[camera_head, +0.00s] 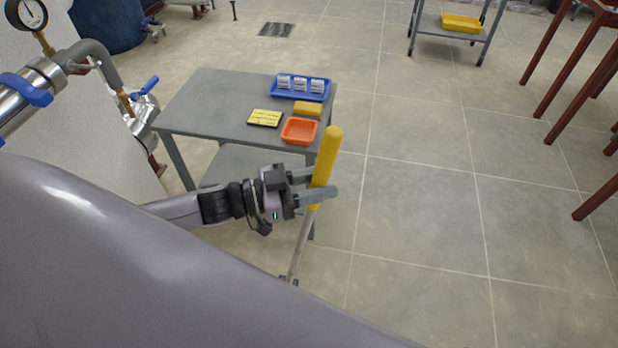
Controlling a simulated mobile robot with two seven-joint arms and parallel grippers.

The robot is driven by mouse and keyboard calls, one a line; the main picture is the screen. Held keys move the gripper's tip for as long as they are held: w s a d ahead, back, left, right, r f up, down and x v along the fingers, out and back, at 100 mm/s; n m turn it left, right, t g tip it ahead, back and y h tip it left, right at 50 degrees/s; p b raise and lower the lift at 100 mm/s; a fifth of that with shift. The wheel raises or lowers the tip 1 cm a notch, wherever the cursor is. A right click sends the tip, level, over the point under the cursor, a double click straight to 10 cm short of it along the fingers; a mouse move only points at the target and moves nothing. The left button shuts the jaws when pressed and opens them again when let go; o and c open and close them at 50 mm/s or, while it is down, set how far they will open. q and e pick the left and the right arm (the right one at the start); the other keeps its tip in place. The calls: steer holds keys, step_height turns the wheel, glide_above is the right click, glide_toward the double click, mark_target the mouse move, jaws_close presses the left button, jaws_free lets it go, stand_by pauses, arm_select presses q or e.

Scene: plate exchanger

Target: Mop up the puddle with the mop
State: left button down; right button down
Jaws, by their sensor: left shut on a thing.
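The mop (327,160) has a yellow grip at the top and a thin pale shaft below. My left gripper (318,184) is shut around the lower part of the yellow grip. The mop leans slightly, its top to the right, in front of the right edge of a grey table. The shaft runs down to the lower middle of the view, where my own body hides the mop's lower end. I see no clear puddle on the visible floor. My right gripper is not in view.
The grey table (205,101) holds a blue tray (276,93) with white containers, an orange tray (299,131), a yellow sponge-like block (307,108) and a yellow card (265,118). Pipes stand at left, a floor drain (276,30) behind. Red-brown legs (556,72) stand at right. The tiled floor between is clear.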

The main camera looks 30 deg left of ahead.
arm_select(q)
steer(key=shift+w+d+p, duration=0.65)
steer(key=shift+w+d, duration=0.3)
steer(key=shift+d, duration=3.15)
steer(key=shift+r+p, duration=2.6)
steer(key=shift+r, duration=0.1)
steer(key=shift+w+d, duration=0.1)
